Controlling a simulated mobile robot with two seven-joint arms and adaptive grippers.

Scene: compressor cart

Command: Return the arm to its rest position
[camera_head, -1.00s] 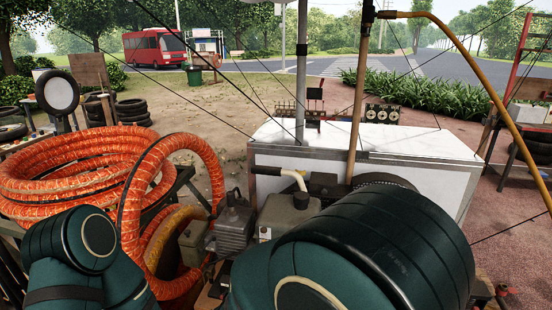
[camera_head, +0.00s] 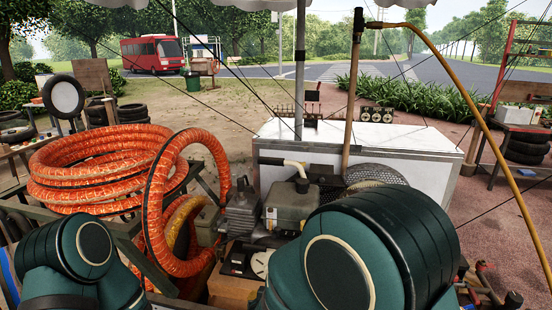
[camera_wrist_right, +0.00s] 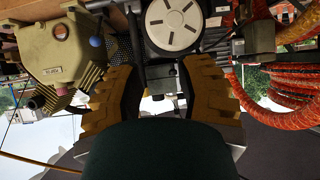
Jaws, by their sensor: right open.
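My right gripper (camera_wrist_right: 158,70) is open, with nothing between its two yellow-brown fingers in the right wrist view. Beyond it in that view are a white slotted disc (camera_wrist_right: 172,24) and a beige machine housing (camera_wrist_right: 58,48). In the head view my dark green right arm fills the lower middle and hides the right gripper. My left arm's green link is at the lower left; the left gripper is not visible. The compressor machinery (camera_head: 290,207) sits in the middle of the cart, beyond my right arm.
A coiled orange hose (camera_head: 95,165) lies at the left, with one loop (camera_head: 152,205) standing near the machinery. A white box (camera_head: 410,140) is behind the compressor. A yellow hose (camera_head: 500,165) arches down at the right. Open ground lies behind.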

